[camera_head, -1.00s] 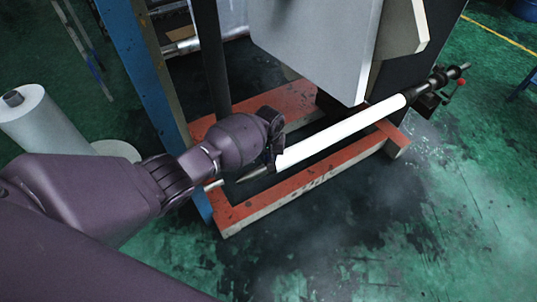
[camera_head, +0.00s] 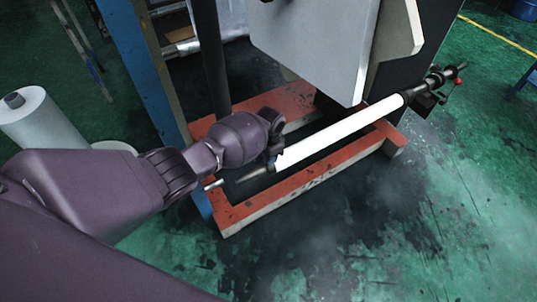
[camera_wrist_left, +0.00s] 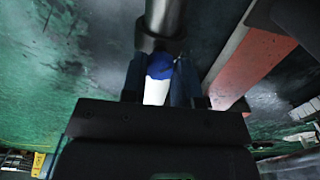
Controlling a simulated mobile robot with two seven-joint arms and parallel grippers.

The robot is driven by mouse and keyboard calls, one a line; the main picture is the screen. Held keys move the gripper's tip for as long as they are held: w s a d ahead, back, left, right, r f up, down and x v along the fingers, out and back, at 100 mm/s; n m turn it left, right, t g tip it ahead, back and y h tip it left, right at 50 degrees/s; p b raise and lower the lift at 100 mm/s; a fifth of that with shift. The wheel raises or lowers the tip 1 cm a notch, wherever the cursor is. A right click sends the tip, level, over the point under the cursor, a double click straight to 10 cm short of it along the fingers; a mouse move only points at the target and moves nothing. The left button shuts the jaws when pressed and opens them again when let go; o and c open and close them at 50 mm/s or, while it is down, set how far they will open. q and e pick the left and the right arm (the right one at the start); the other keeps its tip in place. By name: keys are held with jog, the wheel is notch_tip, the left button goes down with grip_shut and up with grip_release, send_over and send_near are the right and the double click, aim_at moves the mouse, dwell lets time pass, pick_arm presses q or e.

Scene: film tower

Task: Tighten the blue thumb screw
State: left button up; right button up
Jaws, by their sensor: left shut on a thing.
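The blue thumb screw (camera_wrist_left: 160,66) shows in the left wrist view, just below a grey metal shaft with a dark collar. My left gripper (camera_wrist_left: 160,88) is shut on it, with one finger on each side. A white surface shows below the blue part, between the fingers. In the head view my left gripper (camera_head: 272,150) is at the near left end of the white roll (camera_head: 335,134). The thumb screw is hidden there behind the gripper and wrist. My right gripper is not in view.
The orange-red base frame (camera_head: 290,187) of the machine lies under the roll. A blue upright (camera_head: 150,85) stands behind my arm. A white film roll (camera_head: 42,120) stands at left. A red-knobbed lever (camera_head: 459,83) is at the roll's far end. The green floor at right is clear.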

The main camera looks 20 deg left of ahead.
pick_arm(q)
jog(key=m, duration=0.6)
jog(key=shift+f+m, duration=0.1)
jog(key=shift+m, duration=0.2)
jog(key=m, duration=0.5)
jog(key=shift+b, duration=0.35)
jog(key=shift+m, duration=0.3)
jog(key=o, duration=1)
jog(key=shift+c, duration=0.2)
